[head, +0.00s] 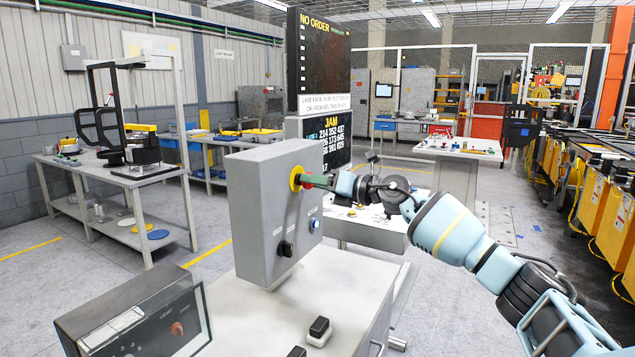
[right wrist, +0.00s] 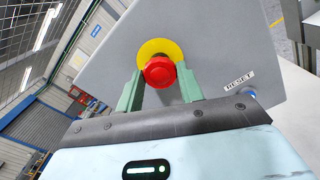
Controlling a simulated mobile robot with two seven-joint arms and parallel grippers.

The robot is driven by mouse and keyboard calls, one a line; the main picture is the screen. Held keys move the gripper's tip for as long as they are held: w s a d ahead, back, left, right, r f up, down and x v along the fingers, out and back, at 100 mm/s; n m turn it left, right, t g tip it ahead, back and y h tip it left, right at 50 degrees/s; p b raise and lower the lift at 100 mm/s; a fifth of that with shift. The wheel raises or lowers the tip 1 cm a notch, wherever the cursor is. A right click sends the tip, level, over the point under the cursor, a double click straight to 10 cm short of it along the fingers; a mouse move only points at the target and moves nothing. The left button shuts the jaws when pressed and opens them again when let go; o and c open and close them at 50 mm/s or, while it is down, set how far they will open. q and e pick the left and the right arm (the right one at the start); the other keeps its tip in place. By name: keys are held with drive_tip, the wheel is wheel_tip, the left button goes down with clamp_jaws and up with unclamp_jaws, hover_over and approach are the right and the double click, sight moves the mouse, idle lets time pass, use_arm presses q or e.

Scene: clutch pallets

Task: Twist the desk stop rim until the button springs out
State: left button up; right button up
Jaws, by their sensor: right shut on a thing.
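The desk stop is a red button (right wrist: 159,72) on a round yellow plate (right wrist: 152,50), mounted on the upper part of a grey control box. In the head view the yellow plate (head: 296,178) shows on the box's right-hand face, with the red button partly hidden by my gripper. My right gripper (head: 308,181) reaches in from the right, its green fingers at the button. In the right wrist view my right gripper (right wrist: 160,84) has one finger on each side of the red rim, shut on it. My left gripper is not in view.
The grey control box (head: 258,215) stands on a pale desk (head: 262,315). Below the stop are a black knob (head: 285,249) and a blue RESET button (head: 314,224). A glass-fronted panel (head: 140,325) stands at front left. A black switch (head: 319,328) sits on the desk.

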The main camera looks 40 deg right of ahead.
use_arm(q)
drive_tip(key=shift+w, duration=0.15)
use_arm(e)
drive_tip(key=o, duration=1)
drive_tip(key=shift+s, duration=0.1)
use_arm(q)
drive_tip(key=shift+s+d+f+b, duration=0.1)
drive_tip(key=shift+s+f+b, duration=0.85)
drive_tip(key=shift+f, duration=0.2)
use_arm(e)
drive_tip(key=v, duration=0.7)
drive_tip(key=shift+s, duration=0.3)
drive_tip(key=shift+d, duration=0.15)
